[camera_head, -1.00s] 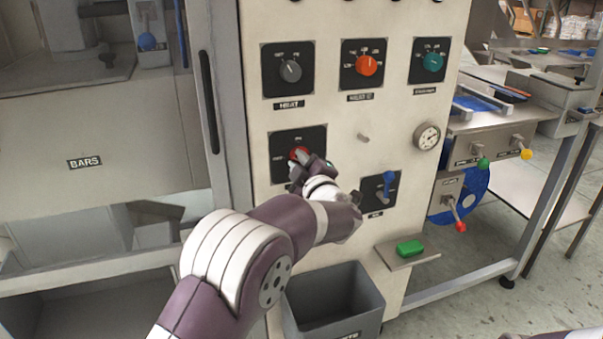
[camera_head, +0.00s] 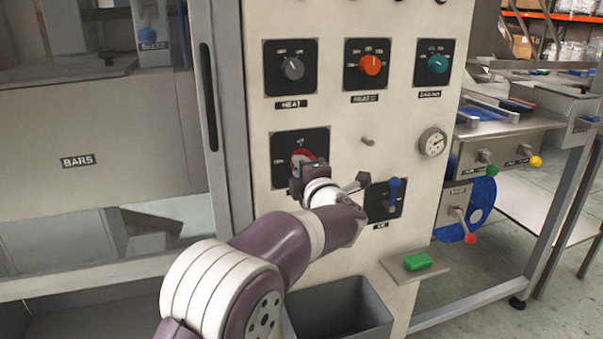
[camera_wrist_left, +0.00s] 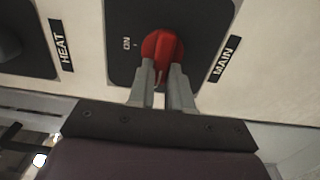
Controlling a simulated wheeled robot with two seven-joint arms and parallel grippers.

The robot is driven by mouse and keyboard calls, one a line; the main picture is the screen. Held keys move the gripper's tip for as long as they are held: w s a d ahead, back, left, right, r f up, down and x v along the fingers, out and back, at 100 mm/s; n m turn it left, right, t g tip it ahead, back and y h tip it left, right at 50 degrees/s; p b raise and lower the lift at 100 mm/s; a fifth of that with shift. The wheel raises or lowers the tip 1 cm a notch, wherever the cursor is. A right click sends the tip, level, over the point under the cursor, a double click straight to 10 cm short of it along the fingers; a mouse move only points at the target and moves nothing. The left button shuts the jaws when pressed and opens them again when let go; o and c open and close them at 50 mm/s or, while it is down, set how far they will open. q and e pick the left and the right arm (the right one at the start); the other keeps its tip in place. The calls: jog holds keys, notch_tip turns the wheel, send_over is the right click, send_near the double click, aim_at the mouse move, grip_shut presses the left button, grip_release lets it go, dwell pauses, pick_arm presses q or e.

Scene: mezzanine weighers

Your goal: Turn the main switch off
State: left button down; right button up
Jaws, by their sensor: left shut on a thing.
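The main switch is a red knob (camera_head: 301,157) on a black plate, low on the left of the pale panel. It also shows close up in the left wrist view (camera_wrist_left: 163,47), with an ON mark beside it and a MAIN label. My left gripper (camera_wrist_left: 162,82) is shut on the knob's ridge, one finger on each side. The ridge lies roughly crosswise to the ON mark, with a pale line at its end between the fingers. In the head view the gripper partly covers the knob and plate. My right gripper is out of view.
Above are a grey HEAT knob (camera_head: 292,68), an orange knob (camera_head: 370,65) and a teal knob (camera_head: 438,63). A blue-tipped lever (camera_head: 393,188) and a peg (camera_head: 368,141) are close to the right. A grey bin (camera_head: 345,310) and a shelf with a green block (camera_head: 417,261) are below.

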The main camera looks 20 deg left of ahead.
pick_arm(q)
jog(key=shift+f, duration=0.1)
dwell(0.3)
jog(key=c, duration=1)
grip_release()
jog(key=shift+c, duration=0.2)
jog(key=p+v, duration=0.1)
jog(key=v, duration=1.1)
jog(key=shift+s+d, duration=0.2)
jog(key=shift+s, duration=0.1)
